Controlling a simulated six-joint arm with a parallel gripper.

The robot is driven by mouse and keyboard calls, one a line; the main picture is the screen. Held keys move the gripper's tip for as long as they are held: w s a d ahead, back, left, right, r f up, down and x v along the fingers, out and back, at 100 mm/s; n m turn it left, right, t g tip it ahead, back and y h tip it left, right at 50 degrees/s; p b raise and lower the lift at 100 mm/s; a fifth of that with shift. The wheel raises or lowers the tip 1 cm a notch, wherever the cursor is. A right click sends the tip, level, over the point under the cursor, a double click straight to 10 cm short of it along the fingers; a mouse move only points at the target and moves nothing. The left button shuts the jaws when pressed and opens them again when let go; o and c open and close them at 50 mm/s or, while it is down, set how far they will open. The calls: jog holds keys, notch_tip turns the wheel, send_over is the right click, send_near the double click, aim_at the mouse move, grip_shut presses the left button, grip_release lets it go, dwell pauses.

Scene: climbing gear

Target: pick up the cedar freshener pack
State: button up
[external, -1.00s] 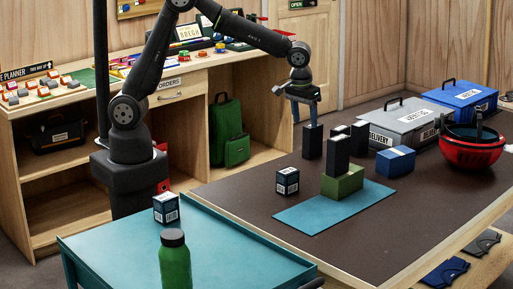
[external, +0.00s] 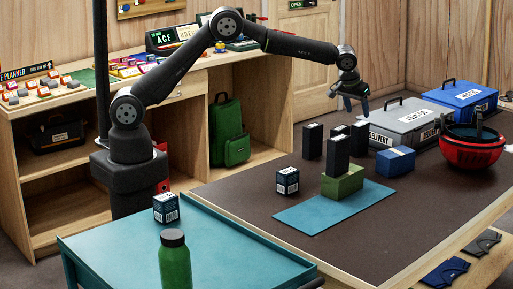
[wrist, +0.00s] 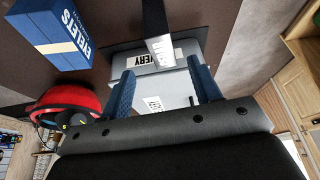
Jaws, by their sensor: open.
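No label reading cedar can be made out, so I cannot tell which pack is the cedar freshener pack. Several dark upright packs stand on the brown table: a tall one (external: 312,143) at left, one (external: 336,160) on a green block (external: 343,183), and one (external: 359,138) behind it. My gripper (external: 355,106) is open and empty, above the table near the back packs. In the wrist view, a dark pack with a white label (wrist: 159,44) shows just beyond the gap between my blue fingers (wrist: 160,75); it is not gripped.
A blue box (external: 395,161), a grey delivery case (external: 403,122), a blue case (external: 460,97) and a red bowl (external: 472,152) crowd the right. A small labelled box (external: 287,182) stands beside the teal mat (external: 300,215). The front right of the table is clear.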

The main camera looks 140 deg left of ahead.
aim_at(361, 123)
jog(key=x, duration=0.9)
jog(key=shift+s+a+f, duration=0.15)
jog(key=shift+a, duration=0.15)
jog(key=c, duration=1.1)
